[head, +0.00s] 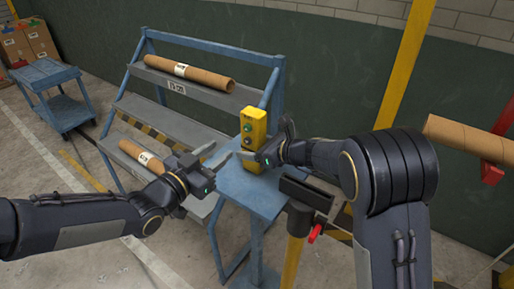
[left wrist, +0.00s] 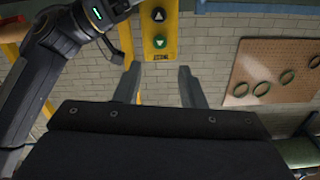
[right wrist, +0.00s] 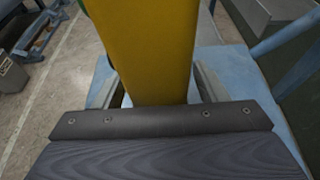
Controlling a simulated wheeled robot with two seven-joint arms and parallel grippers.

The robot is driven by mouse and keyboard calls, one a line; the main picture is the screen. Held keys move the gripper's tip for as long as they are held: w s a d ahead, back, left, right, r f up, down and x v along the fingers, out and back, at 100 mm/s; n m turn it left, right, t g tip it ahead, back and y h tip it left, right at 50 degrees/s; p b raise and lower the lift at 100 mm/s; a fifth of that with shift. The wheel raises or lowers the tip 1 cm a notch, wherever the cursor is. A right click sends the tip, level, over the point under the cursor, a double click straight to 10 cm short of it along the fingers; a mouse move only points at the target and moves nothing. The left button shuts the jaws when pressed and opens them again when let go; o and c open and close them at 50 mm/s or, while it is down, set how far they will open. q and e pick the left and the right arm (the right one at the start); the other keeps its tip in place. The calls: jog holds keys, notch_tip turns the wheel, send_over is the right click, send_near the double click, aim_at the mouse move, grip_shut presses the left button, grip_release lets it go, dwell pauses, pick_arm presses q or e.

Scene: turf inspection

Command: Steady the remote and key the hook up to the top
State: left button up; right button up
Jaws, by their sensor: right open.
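The yellow remote (head: 254,124) stands upright on the small blue stand (head: 262,192). Its front has round buttons; the left wrist view shows a white up-arrow button (left wrist: 158,15) above a green down-arrow button (left wrist: 159,42). My right gripper (head: 266,142) is open around the remote, whose yellow body (right wrist: 150,50) lies between its fingers in the right wrist view; I cannot tell whether they touch it. My left gripper (head: 221,153) is open and empty, left of the remote, its fingers pointing towards the remote's lower front. No hook shows in any view.
A blue rack (head: 190,121) with cardboard tubes stands behind and left. A blue cart (head: 50,75) stands far left. Another tube (head: 470,138) rests on a red support at right. A dark holder (head: 307,192) on a yellow post stands close to the right arm.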

jog(key=c, duration=1.2)
pick_arm(q)
grip_shut()
pick_arm(e)
jog(key=shift+c, duration=0.2)
dwell(0.7)
